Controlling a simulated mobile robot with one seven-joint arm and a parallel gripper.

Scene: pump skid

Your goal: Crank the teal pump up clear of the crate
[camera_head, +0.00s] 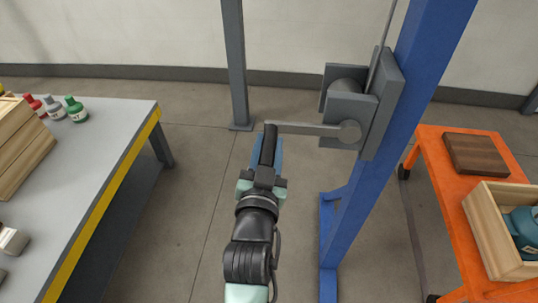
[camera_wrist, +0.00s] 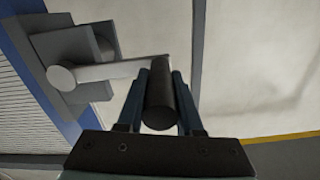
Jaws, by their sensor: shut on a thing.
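The teal pump (camera_head: 525,226) sits inside a wooden crate (camera_head: 486,236) at the right edge of the head view, partly cut off by the frame. A grey winch (camera_head: 350,105) is fixed to a blue post. Its crank arm (camera_head: 308,129) points left and ends in a black handle (camera_head: 268,147). My gripper (camera_head: 266,168) is shut on this handle. In the wrist view the black handle (camera_wrist: 160,98) stands between my two fingers, and the crank arm (camera_wrist: 112,70) runs left to the winch hub (camera_wrist: 62,77).
The blue post (camera_head: 395,120) rises right of my arm. An orange cart (camera_head: 438,190) carries the crate and a dark wooden block (camera_head: 475,154). A grey table (camera_head: 95,150) with small bottles and wooden boxes stands at left. A grey column (camera_head: 235,65) stands behind.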

